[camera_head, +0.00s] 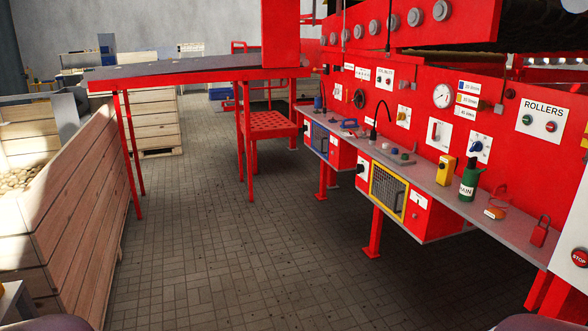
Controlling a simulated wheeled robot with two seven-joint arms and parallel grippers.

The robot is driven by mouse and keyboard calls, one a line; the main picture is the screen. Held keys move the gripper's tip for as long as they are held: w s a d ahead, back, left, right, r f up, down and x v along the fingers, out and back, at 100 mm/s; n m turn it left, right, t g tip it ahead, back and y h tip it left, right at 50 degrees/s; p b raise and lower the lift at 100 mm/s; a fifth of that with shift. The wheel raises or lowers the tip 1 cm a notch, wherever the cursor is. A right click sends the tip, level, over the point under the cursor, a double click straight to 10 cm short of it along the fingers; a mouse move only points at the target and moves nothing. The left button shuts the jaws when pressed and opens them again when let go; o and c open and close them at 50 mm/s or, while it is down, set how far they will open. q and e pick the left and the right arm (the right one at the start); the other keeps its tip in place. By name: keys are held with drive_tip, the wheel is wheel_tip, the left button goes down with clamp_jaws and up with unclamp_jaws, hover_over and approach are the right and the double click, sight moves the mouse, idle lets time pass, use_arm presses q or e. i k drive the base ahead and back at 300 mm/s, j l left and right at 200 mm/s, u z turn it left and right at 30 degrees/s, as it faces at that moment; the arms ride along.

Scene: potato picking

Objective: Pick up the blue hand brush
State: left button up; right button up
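A small blue object (349,123), which looks like the blue hand brush, lies on the grey shelf (420,178) along the front of the red machine. It is near the far part of the shelf and too small to make out its bristles. Neither gripper is in view. Only rounded dark parts at the bottom left and bottom right edges show, probably parts of my own arms.
The shelf also holds a yellow device (445,170), a green bottle (469,179) and a red padlock (541,231). A wooden crate (75,205) stands at left, a red-legged table (190,78) behind. The tiled floor (220,250) between is clear.

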sight(355, 127)
drive_tip(key=i, duration=1.25)
drive_tip(key=i+z, duration=0.1)
drive_tip(key=i, duration=1.1)
drive_tip(key=i+j, duration=0.2)
drive_tip(key=i, duration=1.05)
drive_tip(key=i+j+z, duration=0.1)
drive_tip(key=i+z, duration=0.15)
drive_tip(key=i, duration=0.25)
